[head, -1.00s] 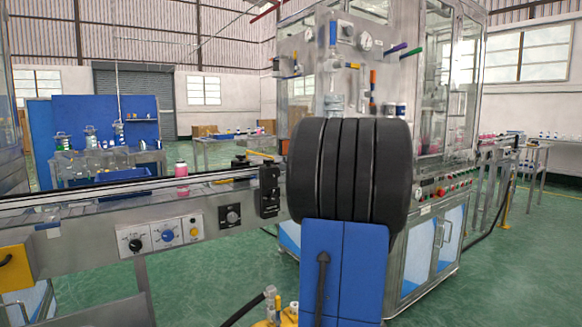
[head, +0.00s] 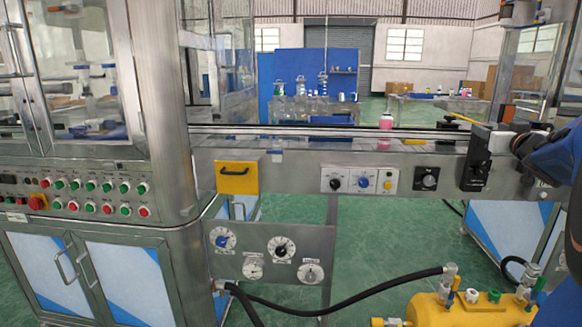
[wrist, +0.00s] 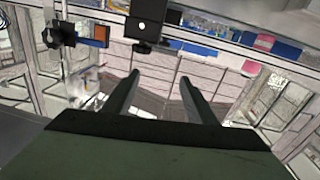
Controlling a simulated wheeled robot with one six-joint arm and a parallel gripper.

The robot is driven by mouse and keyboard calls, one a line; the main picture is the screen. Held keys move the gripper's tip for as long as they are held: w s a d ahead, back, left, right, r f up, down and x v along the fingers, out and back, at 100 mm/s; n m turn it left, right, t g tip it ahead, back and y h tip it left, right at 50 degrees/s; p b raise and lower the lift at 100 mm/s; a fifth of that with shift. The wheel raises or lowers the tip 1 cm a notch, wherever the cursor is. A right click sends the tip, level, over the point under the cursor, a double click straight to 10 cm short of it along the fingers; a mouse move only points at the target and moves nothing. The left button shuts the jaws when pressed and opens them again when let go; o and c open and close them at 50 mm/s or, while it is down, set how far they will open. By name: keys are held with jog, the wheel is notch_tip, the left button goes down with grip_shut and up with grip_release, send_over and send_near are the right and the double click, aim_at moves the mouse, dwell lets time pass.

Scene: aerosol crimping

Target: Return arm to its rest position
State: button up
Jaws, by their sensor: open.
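My gripper (wrist: 159,79) shows in the wrist view as two dark fingers, spread apart with nothing between them. Part of my blue and black arm (head: 555,155) shows at the right edge of the head view, in front of the right end of the conveyor. I cannot make out the gripper itself in the head view. A pink can (head: 385,121) stands upright on the conveyor (head: 300,143), left of my arm and apart from it. The wrist view appears strongly tilted, with machine frames and panels around the fingers.
A steel machine cabinet (head: 100,170) with buttons and glass doors stands at the left. A gauge panel (head: 270,253) hangs below the conveyor. A yellow tank (head: 465,308) with a black hose (head: 350,302) is at the front right. Green floor (head: 370,235) shows beneath.

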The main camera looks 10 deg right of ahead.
jog(key=s+a+f+n+g+y, duration=0.1)
jog(key=s+a+f+g, duration=0.3)
jog(key=s+a+f, duration=0.5)
jog(key=s+a+f+n+g+y, duration=0.1)
jog(key=s+a+f+g, duration=0.3)
jog(key=s+a+f, duration=0.6)
jog(key=s+a+f+g+y, duration=0.3)
jog(key=s+a+f, duration=0.7)
jog(key=a, duration=0.9)
notch_tip(320, 180, down, 2)
jog(key=shift+a+f+n+g+y, duration=0.15)
jog(key=shift+n+g+y, duration=0.2)
jog(key=shift+g, duration=0.45)
